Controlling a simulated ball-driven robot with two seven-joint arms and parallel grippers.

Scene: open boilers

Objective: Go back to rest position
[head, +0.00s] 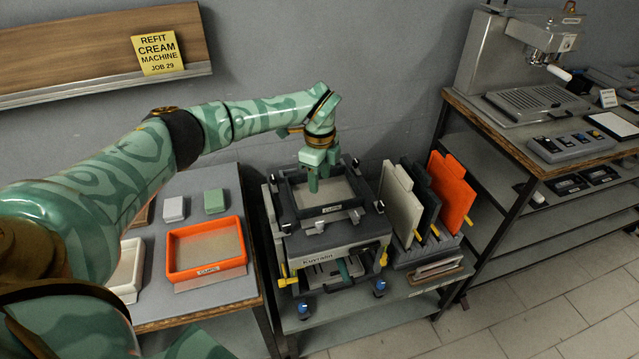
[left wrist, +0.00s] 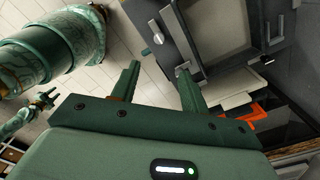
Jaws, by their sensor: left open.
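My left gripper (head: 313,180) is over the grey open-topped frame (head: 357,208) on top of the machine (head: 335,240) in the head view. Its fingers point down; contact with the frame cannot be told. In the left wrist view its two green fingers (left wrist: 158,82) are apart with nothing between them. The frame's dark rim (left wrist: 178,42) lies beyond them at upper right. A small green-patterned arm end (left wrist: 42,103), apparently my right gripper, shows at the far left of the left wrist view, too small to read its jaws. The head view does not show it.
An orange tray (head: 207,250) and small blocks lie on the left table. Upright white, dark and orange panels (head: 453,190) stand close right of the machine. A coffee-machine bench (head: 560,135) is at far right. Floor in front right is clear.

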